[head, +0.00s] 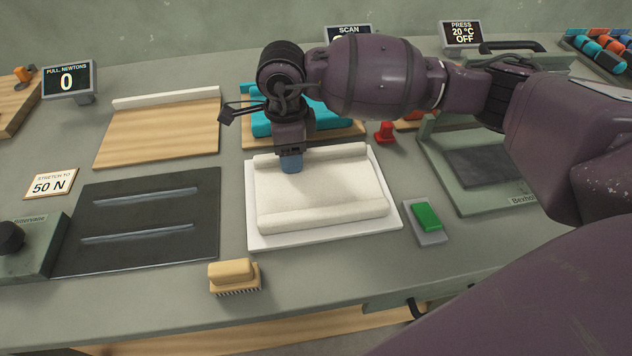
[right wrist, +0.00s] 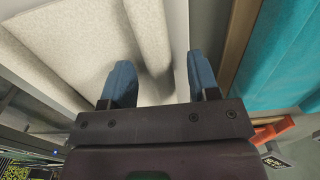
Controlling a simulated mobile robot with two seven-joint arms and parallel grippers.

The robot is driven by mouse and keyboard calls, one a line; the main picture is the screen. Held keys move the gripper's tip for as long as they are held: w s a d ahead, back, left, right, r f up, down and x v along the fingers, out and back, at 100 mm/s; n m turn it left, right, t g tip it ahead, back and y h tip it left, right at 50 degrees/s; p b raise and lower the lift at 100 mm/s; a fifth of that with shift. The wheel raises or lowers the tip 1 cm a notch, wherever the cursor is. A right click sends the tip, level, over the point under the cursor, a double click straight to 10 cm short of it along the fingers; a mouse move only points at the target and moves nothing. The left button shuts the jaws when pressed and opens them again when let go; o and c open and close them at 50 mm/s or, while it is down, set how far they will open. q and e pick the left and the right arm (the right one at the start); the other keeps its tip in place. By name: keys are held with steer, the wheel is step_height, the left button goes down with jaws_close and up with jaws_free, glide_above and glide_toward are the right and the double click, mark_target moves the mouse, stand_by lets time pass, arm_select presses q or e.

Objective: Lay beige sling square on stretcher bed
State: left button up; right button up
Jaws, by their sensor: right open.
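The beige sling (head: 318,192) lies flat on a white board (head: 325,235) in the middle of the bench, with a thick rolled hem along its near and far edges. My right gripper (head: 291,166) points down at the sling's far hem, left of its middle. In the right wrist view its blue fingers (right wrist: 160,82) are apart, one on each side of the far hem (right wrist: 150,35); I cannot tell whether they touch it. The stretcher bed appears to be the dark plate (head: 140,219) with two metal bars, left of the board, with nothing on it.
A teal piece (head: 262,123) lies on a wooden board behind the sling. A brush (head: 233,275) is at the front, and a green button (head: 428,216) and a press (head: 475,165) are to the right. A display (head: 68,80) reads 0 above a "50 N" sign (head: 50,184).

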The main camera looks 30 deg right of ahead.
steer(key=shift+c, duration=0.4)
steer(key=c, duration=0.7)
jaws_close()
step_height(320, 180, up, 20)
steer(key=p, duration=0.3)
